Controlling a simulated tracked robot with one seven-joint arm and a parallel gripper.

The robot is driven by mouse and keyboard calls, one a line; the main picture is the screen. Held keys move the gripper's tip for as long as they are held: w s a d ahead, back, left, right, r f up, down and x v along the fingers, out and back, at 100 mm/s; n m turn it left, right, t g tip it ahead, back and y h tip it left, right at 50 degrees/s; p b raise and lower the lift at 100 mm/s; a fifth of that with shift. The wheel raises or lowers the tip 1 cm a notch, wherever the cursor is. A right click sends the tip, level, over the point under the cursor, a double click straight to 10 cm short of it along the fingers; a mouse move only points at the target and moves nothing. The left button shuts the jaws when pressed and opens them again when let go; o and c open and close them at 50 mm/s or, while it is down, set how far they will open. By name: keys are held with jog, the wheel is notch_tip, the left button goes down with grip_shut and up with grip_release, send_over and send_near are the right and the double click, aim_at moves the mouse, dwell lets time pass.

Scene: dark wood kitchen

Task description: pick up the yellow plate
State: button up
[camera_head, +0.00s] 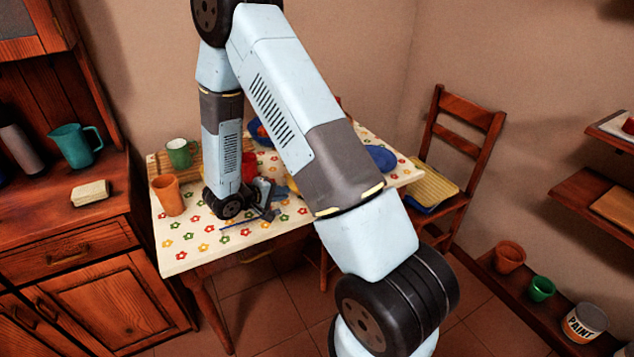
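A sliver of something yellow (292,185) shows on the flowered table (185,254), beside my arm; most of it is hidden by the arm, so I cannot tell if it is the yellow plate. My gripper (270,213) is low over the table's front part, just left of this yellow sliver. Its fingers are small and dark here, and I cannot tell whether they are open or shut. I see nothing clearly held in it.
A terracotta cup (168,195), a green mug (180,153), a red cup (249,167) and a blue plate (381,158) stand on the table. A wooden cabinet (75,250) borders the left.

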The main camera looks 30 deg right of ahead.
aim_at(292, 198)
jog(key=shift+x, duration=2.6)
jog(key=shift+w, duration=0.1)
jog(key=shift+c, duration=0.2)
grip_shut()
